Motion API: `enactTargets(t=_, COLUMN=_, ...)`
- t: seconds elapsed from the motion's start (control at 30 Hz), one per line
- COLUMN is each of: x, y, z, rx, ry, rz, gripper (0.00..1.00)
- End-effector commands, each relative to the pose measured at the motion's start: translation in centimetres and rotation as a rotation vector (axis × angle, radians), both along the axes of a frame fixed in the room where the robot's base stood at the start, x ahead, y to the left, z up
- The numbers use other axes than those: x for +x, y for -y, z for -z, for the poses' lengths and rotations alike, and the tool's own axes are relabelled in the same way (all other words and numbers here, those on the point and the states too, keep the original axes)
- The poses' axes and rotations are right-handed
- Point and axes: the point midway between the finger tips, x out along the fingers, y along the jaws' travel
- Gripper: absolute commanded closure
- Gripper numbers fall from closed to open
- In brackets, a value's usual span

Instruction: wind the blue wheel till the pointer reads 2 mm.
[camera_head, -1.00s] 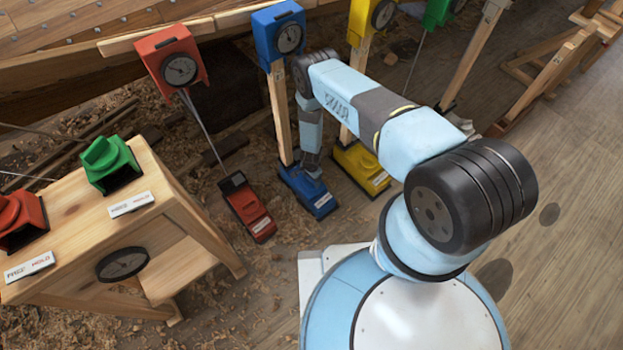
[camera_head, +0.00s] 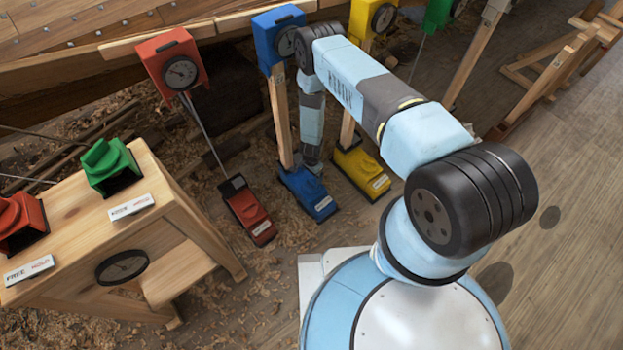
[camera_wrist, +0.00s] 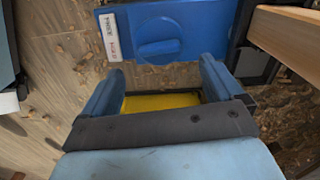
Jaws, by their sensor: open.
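The blue wheel (camera_wrist: 158,38) is a round knob with a raised grip bar on a blue foot box, which also shows in the head view (camera_head: 308,195). A white label reading FREE and HOLD lies beside the wheel. My gripper (camera_wrist: 160,77) is open and empty. In the wrist view its two fingers point toward the blue box, with the wheel beyond and between them, apart from both. The blue gauge head (camera_head: 270,45) stands atop a wooden post. My arm partly covers its dial, and the pointer's reading is too small to tell.
A red foot box (camera_head: 250,212) stands left of the blue one, and a yellow foot box (camera_head: 361,172) close on its right. A wooden bench (camera_head: 165,205) with green and red knobs is at left. Wooden floor is open at right.

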Motion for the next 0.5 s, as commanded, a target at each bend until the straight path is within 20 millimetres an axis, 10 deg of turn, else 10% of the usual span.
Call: enactTargets(t=0.5, x=0.0, y=0.0, z=-6.3, rx=0.000, ry=-0.001, rz=0.001, gripper=0.06)
